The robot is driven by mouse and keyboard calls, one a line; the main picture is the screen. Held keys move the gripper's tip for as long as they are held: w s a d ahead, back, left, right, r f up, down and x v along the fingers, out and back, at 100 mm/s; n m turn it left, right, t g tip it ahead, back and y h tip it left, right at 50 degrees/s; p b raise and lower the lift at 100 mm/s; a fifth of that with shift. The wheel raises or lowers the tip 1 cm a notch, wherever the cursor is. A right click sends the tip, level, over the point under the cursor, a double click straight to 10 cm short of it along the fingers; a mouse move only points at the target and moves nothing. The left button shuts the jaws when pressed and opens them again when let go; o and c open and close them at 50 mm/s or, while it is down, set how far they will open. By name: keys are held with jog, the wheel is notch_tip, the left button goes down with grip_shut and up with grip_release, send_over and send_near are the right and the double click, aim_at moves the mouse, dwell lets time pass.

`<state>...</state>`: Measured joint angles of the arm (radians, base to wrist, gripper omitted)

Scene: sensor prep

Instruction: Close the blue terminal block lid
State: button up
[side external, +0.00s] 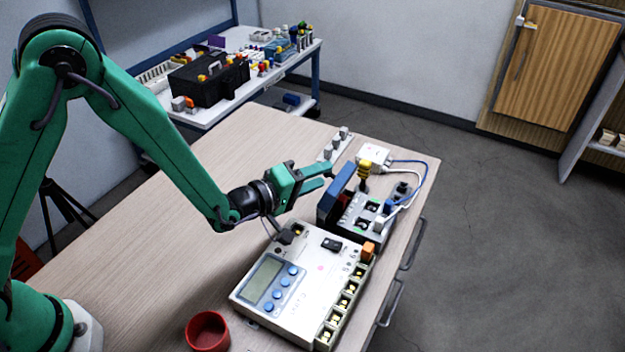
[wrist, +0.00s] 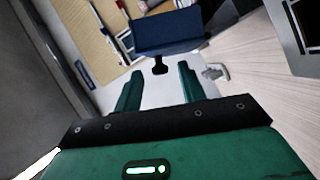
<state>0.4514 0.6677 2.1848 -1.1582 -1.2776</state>
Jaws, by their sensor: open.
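The blue terminal block lid (side external: 336,194) stands raised, nearly upright, along the left side of the grey terminal block (side external: 362,222). In the wrist view the lid (wrist: 168,34) is a dark blue panel just beyond my fingertips. My gripper (side external: 327,176) is open and empty, level with the upper part of the lid and to its left. In the wrist view its two green fingers (wrist: 156,68) are spread apart with nothing between them. I cannot tell whether a fingertip touches the lid.
A white meter box (side external: 300,285) with a display lies in front of the block. A red cup (side external: 207,331) stands at the table's front. A white box (side external: 373,155) with cables and a yellow-topped part (side external: 365,168) sit behind. The table (side external: 170,255) is clear at left.

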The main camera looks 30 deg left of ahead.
jog(key=v, duration=0.7)
jog(key=shift+c, duration=0.2)
